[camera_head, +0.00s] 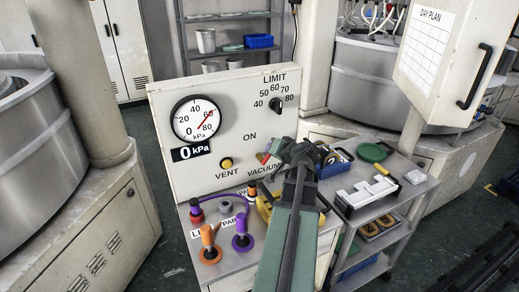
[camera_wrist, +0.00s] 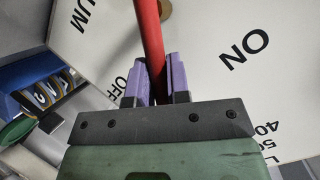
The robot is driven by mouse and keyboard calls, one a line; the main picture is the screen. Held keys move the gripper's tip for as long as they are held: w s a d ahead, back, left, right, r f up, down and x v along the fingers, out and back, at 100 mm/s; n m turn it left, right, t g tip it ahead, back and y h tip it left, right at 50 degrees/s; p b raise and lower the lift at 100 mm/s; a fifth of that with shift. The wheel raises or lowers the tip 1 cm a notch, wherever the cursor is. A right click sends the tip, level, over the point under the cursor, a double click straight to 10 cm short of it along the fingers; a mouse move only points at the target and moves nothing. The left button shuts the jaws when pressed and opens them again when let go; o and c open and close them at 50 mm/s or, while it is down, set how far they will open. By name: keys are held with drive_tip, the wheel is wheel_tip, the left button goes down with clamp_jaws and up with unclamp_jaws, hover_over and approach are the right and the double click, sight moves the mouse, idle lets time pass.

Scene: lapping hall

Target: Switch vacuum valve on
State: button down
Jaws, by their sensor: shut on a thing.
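The vacuum valve's red lever (camera_head: 263,157) shows in the head view above the VACUUM label on the white panel. In the wrist view the lever (camera_wrist: 148,35) runs down from a brass-coloured pivot (camera_wrist: 164,9) into my gripper (camera_wrist: 155,85). The purple fingers are shut on it. The lever lies between the ON label (camera_wrist: 245,48) and the OFF label (camera_wrist: 122,84), nearer OFF, which the fingers partly cover. In the head view my gripper (camera_head: 275,158) is in front of the panel and hides the OFF label. The digital readout (camera_head: 193,152) shows 0 kPa.
The panel (camera_head: 230,105) carries a round gauge (camera_head: 196,119), a yellow VENT button (camera_head: 226,163) and a black LIMIT knob (camera_head: 276,104). Orange and purple handled tools (camera_head: 241,236) stand on the bench below. A trolley (camera_head: 405,190) with a blue bin and white part is at right.

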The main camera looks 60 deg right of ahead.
drive_tip(key=shift+a, duration=0.1)
idle(0.4)
drive_tip(key=c, duration=1.1)
unclamp_jaws()
drive_tip(key=shift+r, duration=0.15)
drive_tip(key=p+v, duration=0.4)
drive_tip(key=v, duration=0.6)
drive_tip(key=shift+s+a, duration=0.2)
drive_tip(key=shift+s, duration=0.1)
drive_tip(key=shift+r, duration=0.1)
